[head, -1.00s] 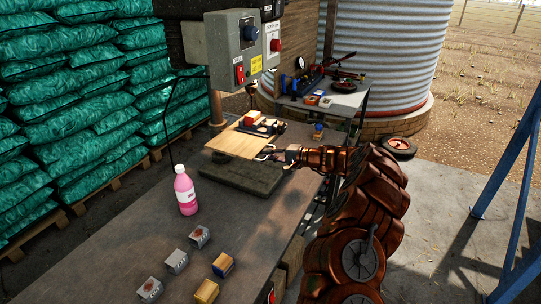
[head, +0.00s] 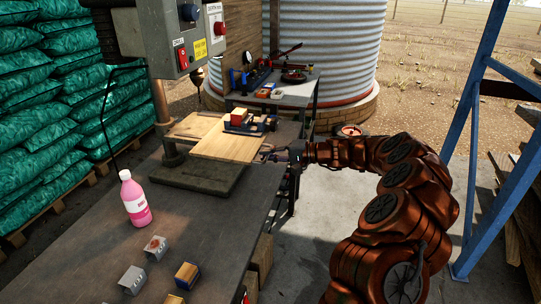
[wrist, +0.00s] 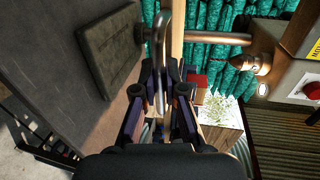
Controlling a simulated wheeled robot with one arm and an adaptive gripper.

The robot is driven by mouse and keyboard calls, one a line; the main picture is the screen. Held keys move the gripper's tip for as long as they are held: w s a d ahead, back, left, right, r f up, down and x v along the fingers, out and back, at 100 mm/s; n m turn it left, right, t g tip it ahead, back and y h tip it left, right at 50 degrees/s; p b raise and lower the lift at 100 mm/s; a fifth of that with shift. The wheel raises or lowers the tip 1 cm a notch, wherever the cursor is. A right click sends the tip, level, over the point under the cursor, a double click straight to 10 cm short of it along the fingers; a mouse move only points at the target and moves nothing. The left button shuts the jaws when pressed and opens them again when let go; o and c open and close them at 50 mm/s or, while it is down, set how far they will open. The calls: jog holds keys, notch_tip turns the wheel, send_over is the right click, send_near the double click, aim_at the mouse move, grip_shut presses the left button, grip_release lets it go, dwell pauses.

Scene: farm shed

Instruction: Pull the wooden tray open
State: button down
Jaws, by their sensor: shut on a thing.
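The wooden tray (head: 226,148) is a flat, light board above the dark drill-press base on the workbench. It juts out to the right of a second wooden piece (head: 190,126). Red, cream and blue blocks and dark parts sit at its far side. My gripper (head: 270,153) is at the tray's right edge, shut on its metal handle. In the wrist view the curved metal handle (wrist: 163,40) runs between the fingers of my gripper (wrist: 165,88). The tray's edge (wrist: 177,30) shows as a tan strip behind it. The fingertips' exact contact is partly hidden.
A pink bottle (head: 134,198) and several small blocks (head: 187,275) stand on the workbench (head: 180,225). The grey control box (head: 165,35) hangs above left. A blue frame (head: 470,140) stands at right. Open concrete floor (head: 310,215) lies beside the bench.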

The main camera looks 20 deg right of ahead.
jog(key=c, duration=1.2)
grip_release()
jog(key=v, duration=1.2)
jog(key=shift+a, duration=0.15)
